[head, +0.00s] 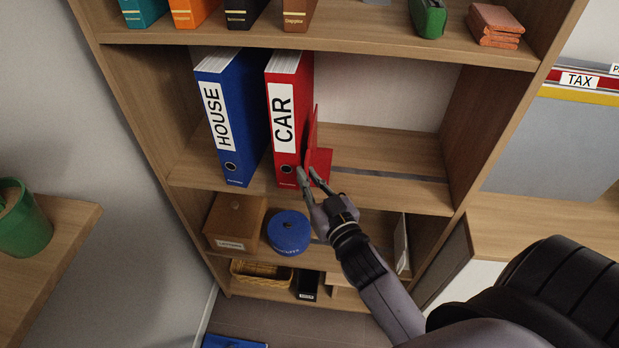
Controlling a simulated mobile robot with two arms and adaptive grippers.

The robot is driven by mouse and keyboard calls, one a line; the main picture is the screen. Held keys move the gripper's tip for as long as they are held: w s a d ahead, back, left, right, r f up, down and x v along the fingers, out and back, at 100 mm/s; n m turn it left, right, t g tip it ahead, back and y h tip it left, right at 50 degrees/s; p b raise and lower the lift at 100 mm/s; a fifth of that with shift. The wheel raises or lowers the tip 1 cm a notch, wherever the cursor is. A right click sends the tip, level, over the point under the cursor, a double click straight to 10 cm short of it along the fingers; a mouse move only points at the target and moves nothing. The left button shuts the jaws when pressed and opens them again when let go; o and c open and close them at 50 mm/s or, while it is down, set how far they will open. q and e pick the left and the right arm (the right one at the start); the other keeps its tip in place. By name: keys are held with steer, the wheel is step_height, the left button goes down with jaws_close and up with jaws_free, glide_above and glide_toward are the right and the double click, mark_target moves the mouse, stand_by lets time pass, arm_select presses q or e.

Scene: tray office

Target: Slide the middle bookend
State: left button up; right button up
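A red bookend (319,158) stands on the middle shelf, its upright plate beside the right side of the red CAR binder (283,118). Its flat base reaches right over a dark strip along the shelf. The blue HOUSE binder (230,122) stands left of the CAR binder. My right gripper (310,176) is in front of the shelf edge, at the lower front of the bookend and the CAR binder. Its two fingertips are apart with a gap between them. I cannot tell whether a finger touches the bookend. My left gripper is not in view.
The middle shelf (390,155) is bare right of the bookend, up to the side panel. The shelf above holds books, a green object (428,18) and terracotta pieces (494,25). A desk is at right.

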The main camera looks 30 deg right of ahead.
jaws_close()
stand_by(0.4)
steer(key=shift+w+a+p, duration=0.3)
steer(key=shift+w+a, duration=0.05)
steer(key=shift+a, duration=0.1)
steer(key=o, duration=0.5)
jaws_free()
steer(key=s, duration=1.2)
steer(key=shift+a, duration=0.3)
